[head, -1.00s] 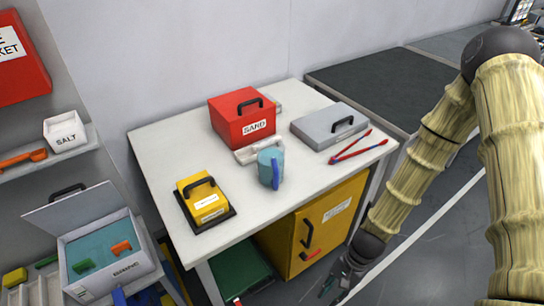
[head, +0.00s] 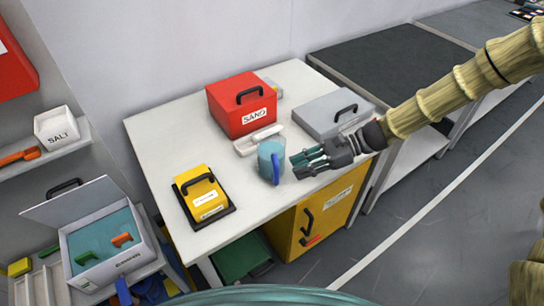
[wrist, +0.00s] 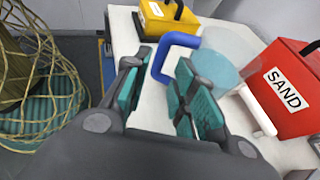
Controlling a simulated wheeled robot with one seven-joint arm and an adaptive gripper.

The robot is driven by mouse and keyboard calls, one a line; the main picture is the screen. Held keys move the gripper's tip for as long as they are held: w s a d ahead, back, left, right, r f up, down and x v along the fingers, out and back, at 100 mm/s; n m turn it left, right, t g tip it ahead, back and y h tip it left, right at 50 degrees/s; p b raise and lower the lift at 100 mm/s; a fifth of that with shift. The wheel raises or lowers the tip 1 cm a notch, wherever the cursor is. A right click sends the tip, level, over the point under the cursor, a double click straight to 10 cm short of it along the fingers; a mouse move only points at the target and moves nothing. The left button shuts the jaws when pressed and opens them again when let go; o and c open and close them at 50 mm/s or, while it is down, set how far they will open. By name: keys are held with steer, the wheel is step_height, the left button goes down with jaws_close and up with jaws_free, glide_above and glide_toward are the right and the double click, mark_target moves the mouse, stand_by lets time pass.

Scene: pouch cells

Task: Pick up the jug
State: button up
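The jug (head: 271,158) is light blue and see-through with a darker blue handle. It stands upright on the white table (head: 165,150) in the head view, near the front edge. My gripper (head: 298,166) is just right of the jug, its teal-padded fingers pointing at it. In the wrist view the blue handle (wrist: 160,55) lies ahead of the gap between my fingers (wrist: 160,80), and the jug body (wrist: 225,58) is beyond the right finger. The fingers are apart with nothing between them. I cannot tell whether a finger touches the jug.
A red box marked SAND (head: 240,105) and a white tray (head: 258,140) stand behind the jug. A yellow box (head: 203,193) is to its left. A grey case (head: 335,112) lies to the right. A yellow cabinet (head: 318,215) is under the table.

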mark_target(276, 175)
steer(key=shift+p+x, duration=1.3)
steer(key=shift+x, duration=2.7)
steer(key=shift+f, duration=0.15)
steer(key=shift+c, duration=0.3)
jaws_close()
